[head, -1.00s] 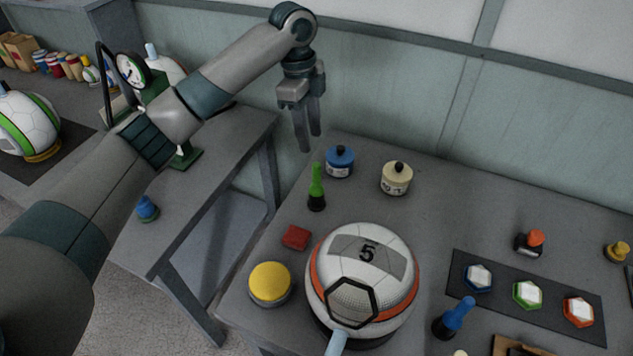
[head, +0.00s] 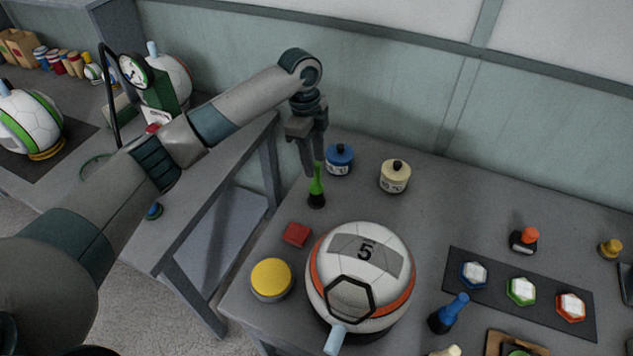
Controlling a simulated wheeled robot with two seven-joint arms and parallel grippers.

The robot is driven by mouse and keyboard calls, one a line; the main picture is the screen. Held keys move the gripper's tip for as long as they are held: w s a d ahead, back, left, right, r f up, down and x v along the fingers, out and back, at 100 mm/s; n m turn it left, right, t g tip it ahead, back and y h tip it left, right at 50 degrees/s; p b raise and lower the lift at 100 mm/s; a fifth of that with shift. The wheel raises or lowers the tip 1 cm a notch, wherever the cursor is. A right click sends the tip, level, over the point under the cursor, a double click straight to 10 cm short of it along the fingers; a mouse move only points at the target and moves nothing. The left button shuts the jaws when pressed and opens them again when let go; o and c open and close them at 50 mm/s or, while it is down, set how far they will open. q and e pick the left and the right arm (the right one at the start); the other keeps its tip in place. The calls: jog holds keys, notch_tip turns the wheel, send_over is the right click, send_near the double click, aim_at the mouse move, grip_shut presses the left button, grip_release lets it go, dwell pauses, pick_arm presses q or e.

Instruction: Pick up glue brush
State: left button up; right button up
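A green-handled, brush-like piece with a black lower end (head: 316,188) stands upright near the left edge of the right-hand table. I cannot tell for sure that it is the glue brush. A similar blue-handled piece with a black lower end (head: 448,314) stands to the right of the ball. My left gripper (head: 314,168) points down just above and behind the green handle. Its two fingers look apart, with nothing held between them. The fingertips partly overlap the handle's top in the picture; contact cannot be told. My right gripper is out of view.
A blue pot (head: 339,161) and a cream pot (head: 394,177) stand right of my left gripper. A red block (head: 297,234), a yellow-topped tin (head: 271,279) and a large ball (head: 360,275) are nearer. A dark mat (head: 498,299) lies at right. The table's back middle is clear.

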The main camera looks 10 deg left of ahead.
aim_at(318, 183)
pick_arm(q)
jog(key=shift+s+d+f+p, duration=0.1)
jog(key=shift+f+p, duration=0.2)
jog(key=f, duration=0.1)
jog(key=f+p, duration=0.1)
jog(key=f, duration=0.1)
jog(key=shift+s+d, duration=0.2)
jog(key=shift+d, duration=0.05)
jog(key=shift+f+p, duration=0.3)
jog(key=shift+f, duration=0.25)
grip_shut()
